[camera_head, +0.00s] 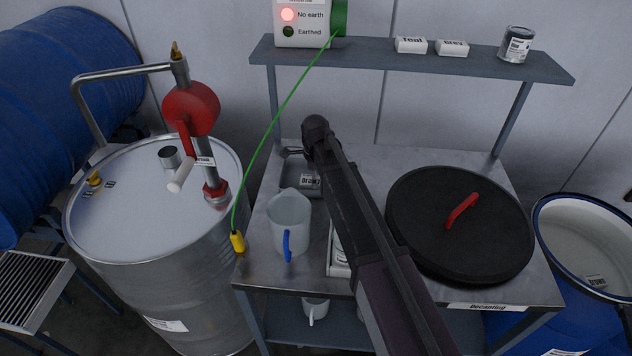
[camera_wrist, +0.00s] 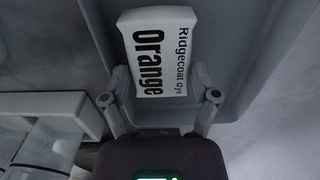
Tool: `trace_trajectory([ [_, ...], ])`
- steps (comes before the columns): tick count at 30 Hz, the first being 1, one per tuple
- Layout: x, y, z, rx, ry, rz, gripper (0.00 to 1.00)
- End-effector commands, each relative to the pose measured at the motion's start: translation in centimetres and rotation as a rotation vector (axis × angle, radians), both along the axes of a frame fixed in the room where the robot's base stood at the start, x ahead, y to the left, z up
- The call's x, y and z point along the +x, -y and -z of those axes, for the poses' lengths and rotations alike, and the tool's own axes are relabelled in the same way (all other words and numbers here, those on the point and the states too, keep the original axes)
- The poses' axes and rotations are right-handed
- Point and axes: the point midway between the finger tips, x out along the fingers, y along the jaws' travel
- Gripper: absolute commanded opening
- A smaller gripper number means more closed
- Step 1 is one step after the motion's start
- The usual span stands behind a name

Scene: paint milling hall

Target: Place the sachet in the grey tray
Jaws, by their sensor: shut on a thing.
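A white sachet (camera_wrist: 155,52) printed "Ridgecoat dye Orange" is between the two fingers of my gripper (camera_wrist: 162,84), which is shut on it. The grey tray (camera_wrist: 232,28) spreads behind and around the sachet in the wrist view. In the head view, the grey tray (camera_head: 289,184) is on the bench at the left, behind the jug. My gripper (camera_head: 294,153) is over its back part, partly hidden by my arm. A small white label shows within the tray's outline. I cannot tell whether the sachet touches the tray floor.
A translucent jug (camera_head: 288,213) with a blue handle stands in front of the tray. A white tray (camera_head: 339,270) is partly behind my arm. A black lid (camera_head: 440,240) covers the bench's right. A green cable (camera_head: 280,108) runs to a yellow clamp (camera_head: 237,242) beside the drum (camera_head: 150,265).

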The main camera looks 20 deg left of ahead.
Motion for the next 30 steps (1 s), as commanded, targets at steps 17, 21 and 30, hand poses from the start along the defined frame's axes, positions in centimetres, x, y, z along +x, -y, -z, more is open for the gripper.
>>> trace_trajectory([
  [17, -0.05, -0.07, 0.24, 0.000, 0.000, -0.001, 1.00],
  [21, -0.05, -0.08, 0.24, 0.000, 0.000, -0.001, 1.00],
  [30, -0.08, -0.10, 0.21, 0.000, 0.000, -0.002, 1.00],
])
